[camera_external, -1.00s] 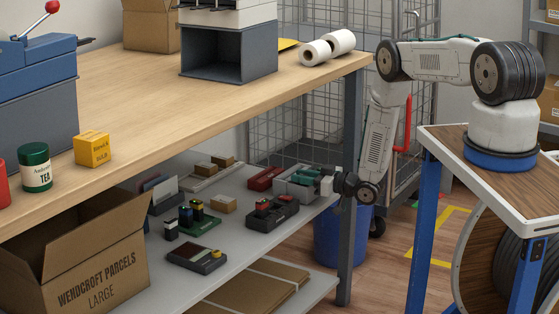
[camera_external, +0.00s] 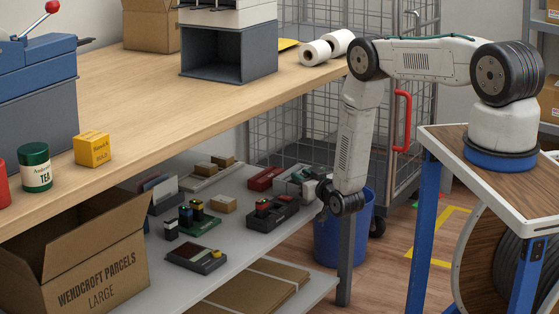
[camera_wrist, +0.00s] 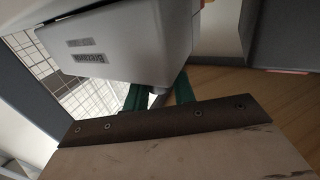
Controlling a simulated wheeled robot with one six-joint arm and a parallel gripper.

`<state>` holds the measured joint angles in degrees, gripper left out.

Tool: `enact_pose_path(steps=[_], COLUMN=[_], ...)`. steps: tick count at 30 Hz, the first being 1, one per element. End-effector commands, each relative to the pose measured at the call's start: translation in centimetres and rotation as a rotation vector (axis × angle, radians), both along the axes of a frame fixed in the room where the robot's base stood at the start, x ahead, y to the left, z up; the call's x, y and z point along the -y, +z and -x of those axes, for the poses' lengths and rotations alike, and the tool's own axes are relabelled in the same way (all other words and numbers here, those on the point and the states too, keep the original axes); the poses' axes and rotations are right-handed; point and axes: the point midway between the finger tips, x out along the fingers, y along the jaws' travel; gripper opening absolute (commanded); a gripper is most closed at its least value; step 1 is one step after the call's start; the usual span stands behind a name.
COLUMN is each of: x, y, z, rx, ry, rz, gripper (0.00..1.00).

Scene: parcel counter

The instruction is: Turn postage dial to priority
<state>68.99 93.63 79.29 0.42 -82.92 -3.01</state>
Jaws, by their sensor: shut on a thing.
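My gripper (camera_external: 323,188) is at the right end of the grey lower shelf, beside a grey device (camera_external: 289,184) there. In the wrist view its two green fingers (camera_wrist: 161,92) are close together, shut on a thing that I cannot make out. They reach to the lower edge of a pale grey box with a dark label (camera_wrist: 90,58). The postage dial and its markings cannot be made out in either view. My wrist covers part of the shelf's right end.
The wooden tabletop (camera_external: 190,110) overhangs the shelf, and a table leg (camera_external: 346,262) stands close by my wrist. A black device (camera_external: 272,217) and a red box (camera_external: 263,178) lie left of my gripper. A blue bin (camera_external: 328,245) stands behind the leg. A wire cage (camera_external: 300,110) is behind.

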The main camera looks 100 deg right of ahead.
Motion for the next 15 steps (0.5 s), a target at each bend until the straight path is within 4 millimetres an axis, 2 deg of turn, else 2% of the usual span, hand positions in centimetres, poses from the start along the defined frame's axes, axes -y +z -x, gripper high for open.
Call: enact_pose_path(steps=[14,15], x=[0.05,0.05], y=[0.05,0.05], z=[-0.06,-0.06], rx=[0.000,0.000], ry=[-0.014,-0.014], rz=[0.001,0.001], gripper=[0.03,0.33])
